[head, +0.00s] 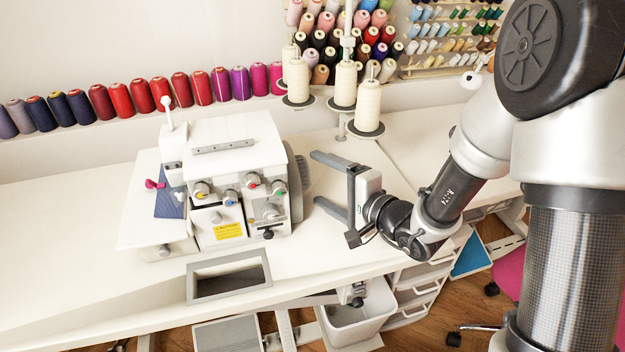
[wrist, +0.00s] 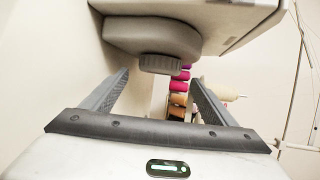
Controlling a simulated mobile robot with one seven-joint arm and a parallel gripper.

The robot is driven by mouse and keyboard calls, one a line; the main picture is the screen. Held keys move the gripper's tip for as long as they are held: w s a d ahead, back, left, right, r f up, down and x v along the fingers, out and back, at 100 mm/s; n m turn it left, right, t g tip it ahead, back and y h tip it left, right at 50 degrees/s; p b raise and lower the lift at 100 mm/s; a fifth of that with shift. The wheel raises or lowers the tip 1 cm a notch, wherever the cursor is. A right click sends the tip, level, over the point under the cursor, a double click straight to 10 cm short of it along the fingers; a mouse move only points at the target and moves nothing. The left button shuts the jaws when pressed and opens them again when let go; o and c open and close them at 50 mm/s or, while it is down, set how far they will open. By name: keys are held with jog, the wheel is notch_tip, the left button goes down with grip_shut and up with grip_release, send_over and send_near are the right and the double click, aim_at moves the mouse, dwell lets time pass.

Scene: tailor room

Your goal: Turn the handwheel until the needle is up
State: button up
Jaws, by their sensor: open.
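The white sewing machine (head: 232,150) stands on the table in the head view. Its grey handwheel (head: 296,188) is on its right side, seen nearly edge-on. In the wrist view the handwheel (wrist: 150,38) shows at the top, with a dark ribbed knob (wrist: 161,63) on it. My gripper (head: 315,180) is open and empty, just right of the handwheel, its fingers pointing left toward it. In the wrist view my fingers (wrist: 160,78) are spread wide, with the knob between and above them, apart from both. The needle is too small or hidden to make out.
Thread cones on stands (head: 344,95) rise behind the machine and close to my gripper. A row of spools (head: 172,92) lines the back ledge. A rectangular grey-rimmed opening (head: 227,261) lies in front of the machine. The tabletop left of the machine is clear.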

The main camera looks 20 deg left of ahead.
jog(key=shift+x, duration=2)
jog(key=c, duration=1)
jog(key=shift+r, duration=0.1)
jog(key=shift+c, duration=0.2)
jog(key=shift+r, duration=0.1)
